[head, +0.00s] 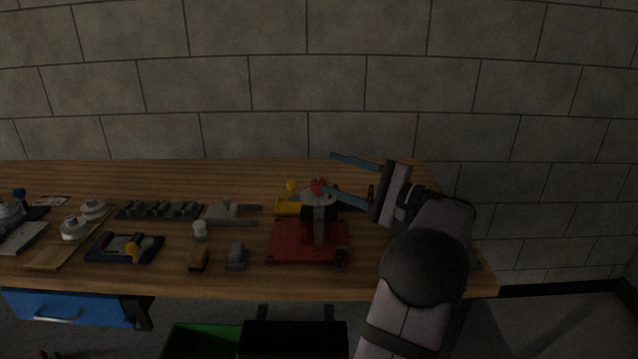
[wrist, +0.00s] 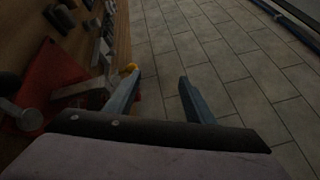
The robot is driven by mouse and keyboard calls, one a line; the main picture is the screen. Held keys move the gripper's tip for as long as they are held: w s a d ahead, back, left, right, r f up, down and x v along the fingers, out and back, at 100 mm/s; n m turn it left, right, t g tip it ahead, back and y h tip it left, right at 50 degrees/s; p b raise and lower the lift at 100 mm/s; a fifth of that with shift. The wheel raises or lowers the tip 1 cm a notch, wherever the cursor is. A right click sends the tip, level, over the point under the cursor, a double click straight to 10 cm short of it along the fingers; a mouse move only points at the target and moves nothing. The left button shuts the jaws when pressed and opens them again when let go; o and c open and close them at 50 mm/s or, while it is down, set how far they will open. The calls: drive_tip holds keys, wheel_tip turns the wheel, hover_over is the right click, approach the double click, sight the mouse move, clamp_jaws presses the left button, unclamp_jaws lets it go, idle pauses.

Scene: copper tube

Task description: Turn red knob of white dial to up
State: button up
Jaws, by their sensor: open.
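The red knob (head: 318,186) sits on top of the round white dial (head: 319,198), above a red base plate (head: 285,240) on the wooden table. Which way the knob points is too small and dark to tell. My gripper (head: 328,172) is open, its two blue fingers pointing left. In the head view one fingertip overlaps the right side of the knob and the other is above it; contact cannot be told. The wrist view shows the open fingers (wrist: 160,78) with nothing between them and the red plate (wrist: 52,80) to their left. I cannot make out the red knob there.
Grey blocks (head: 160,210), a blue base (head: 125,248) and a small white cylinder (head: 200,231) lie further left. A block wall (head: 240,90) rises behind the table.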

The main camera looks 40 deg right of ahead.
sight(319, 181)
drive_tip(key=f+n+h, duration=0.1)
drive_tip(key=n, duration=0.6)
drive_tip(key=d+f+n, duration=0.1)
drive_tip(key=f+n, duration=0.1)
drive_tip(key=n, duration=0.5)
drive_tip(key=d+f+n+h, duration=0.1)
drive_tip(key=f+n, duration=0.1)
drive_tip(key=n, duration=0.5)
drive_tip(key=shift+w+h, duration=0.15)
drive_tip(key=shift+h, duration=0.15)
drive_tip(key=shift+w, duration=0.15)
drive_tip(key=shift+w+a+p, duration=0.2)
drive_tip(key=shift+w+p, duration=0.5)
drive_tip(key=shift+w, duration=1.05)
drive_tip(key=shift+w+a+p, duration=0.15)
drive_tip(key=shift+w+p, duration=0.5)
drive_tip(key=shift+w, duration=1.1)
